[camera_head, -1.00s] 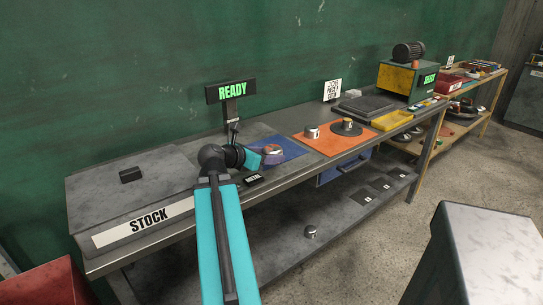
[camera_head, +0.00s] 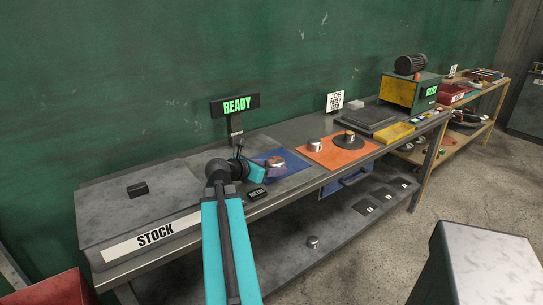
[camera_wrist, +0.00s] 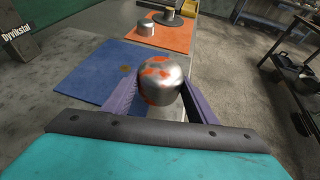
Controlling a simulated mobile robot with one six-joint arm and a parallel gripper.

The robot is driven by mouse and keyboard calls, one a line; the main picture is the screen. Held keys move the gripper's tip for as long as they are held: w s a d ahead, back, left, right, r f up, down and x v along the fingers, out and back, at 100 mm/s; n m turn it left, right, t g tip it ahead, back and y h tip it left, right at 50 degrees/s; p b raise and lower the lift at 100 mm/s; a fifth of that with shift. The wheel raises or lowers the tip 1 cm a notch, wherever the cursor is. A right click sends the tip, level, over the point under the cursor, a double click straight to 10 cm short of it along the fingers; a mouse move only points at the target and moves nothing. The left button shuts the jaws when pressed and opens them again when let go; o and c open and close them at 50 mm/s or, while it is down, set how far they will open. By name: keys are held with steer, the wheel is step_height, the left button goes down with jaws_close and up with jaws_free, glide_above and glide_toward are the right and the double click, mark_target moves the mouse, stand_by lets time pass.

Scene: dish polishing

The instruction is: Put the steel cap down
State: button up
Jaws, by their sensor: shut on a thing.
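The steel cap (camera_wrist: 162,80) is a shiny rounded metal cap with orange-red patches, between my gripper's purple fingers in the wrist view. My gripper (camera_wrist: 162,92) is shut on it. The blue mat (camera_wrist: 88,68) lies to the left and beyond, with a small brownish mark on it. In the head view the cap (camera_head: 276,162) shows at my gripper (camera_head: 268,169), over the blue mat (camera_head: 295,162). I cannot tell whether the cap touches the mat; its underside is hidden.
An orange mat (camera_head: 342,158) beside the blue one holds another metal cap (camera_head: 315,145) and a dark round stand (camera_head: 349,142). A READY sign (camera_head: 236,105) stands behind my gripper. The STOCK box (camera_head: 110,205) is at left. Another metal piece (camera_head: 313,242) sits on the lower shelf.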

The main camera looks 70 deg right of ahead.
steer(key=shift+d+r+p, duration=0.2)
steer(key=shift+d+p, duration=0.05)
steer(key=shift+p, duration=0.1)
steer(key=shift+w+d+f+p, duration=0.25)
steer(key=shift+w+d, duration=0.55)
steer(key=shift+d, duration=1.15)
steer(key=shift+w+d+f+p, duration=0.25)
steer(key=shift+w+d, duration=0.55)
steer(key=shift+d, duration=1.1)
steer(key=shift+w+d+f+p, duration=0.25)
steer(key=shift+w+d, duration=0.55)
steer(key=shift+d, duration=1.15)
steer(key=shift+w+d, duration=0.2)
steer(key=shift+d, duration=0.3)
steer(key=shift+a+f+p, duration=0.1)
steer(key=shift+f+p, duration=0.2)
steer(key=shift+f, duration=1.55)
steer(key=shift+f, duration=0.15)
steer(key=o, duration=1.3)
